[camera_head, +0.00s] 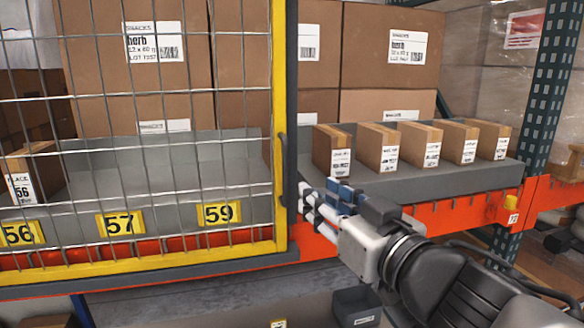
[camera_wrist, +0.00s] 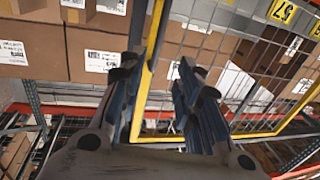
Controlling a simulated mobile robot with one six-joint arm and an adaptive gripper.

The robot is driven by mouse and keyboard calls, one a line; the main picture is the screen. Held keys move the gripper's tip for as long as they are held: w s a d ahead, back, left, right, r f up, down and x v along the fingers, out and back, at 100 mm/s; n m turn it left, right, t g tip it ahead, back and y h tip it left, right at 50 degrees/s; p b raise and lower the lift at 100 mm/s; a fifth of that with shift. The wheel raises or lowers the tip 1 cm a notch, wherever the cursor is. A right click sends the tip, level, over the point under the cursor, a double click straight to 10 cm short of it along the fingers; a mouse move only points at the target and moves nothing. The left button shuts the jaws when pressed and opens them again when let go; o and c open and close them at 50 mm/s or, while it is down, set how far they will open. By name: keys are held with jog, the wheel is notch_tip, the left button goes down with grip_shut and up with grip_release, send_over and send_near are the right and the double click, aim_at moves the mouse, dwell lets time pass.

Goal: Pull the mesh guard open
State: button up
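The mesh guard (camera_head: 281,60) is a grey wire grid in a yellow frame. In the head view it stands upright in front of the left shelf bays. A dark vertical handle (camera_head: 282,170) is on its right edge. My gripper (camera_head: 320,193) is just right of the handle's lower part, with a small gap visible in this view. In the wrist view my gripper (camera_wrist: 158,72) has its two fingers spread, with the yellow guard frame (camera_wrist: 145,85) showing between them. Nothing is visibly held. I cannot pick out the handle in the wrist view.
Several small brown cartons (camera_head: 376,148) stand on a grey ledge (camera_head: 440,176) right of the guard. Large cartons (camera_head: 390,45) are stacked behind. An orange beam (camera_head: 480,207) and a dark perforated post (camera_head: 548,90) bound the right. A dark bin (camera_head: 357,306) sits below.

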aim_at(287, 172)
jog(key=x, duration=1.4)
jog(key=shift+w+a, duration=0.1)
jog(key=shift+w, duration=0.3)
jog(key=shift+c, duration=0.3)
grip_shut()
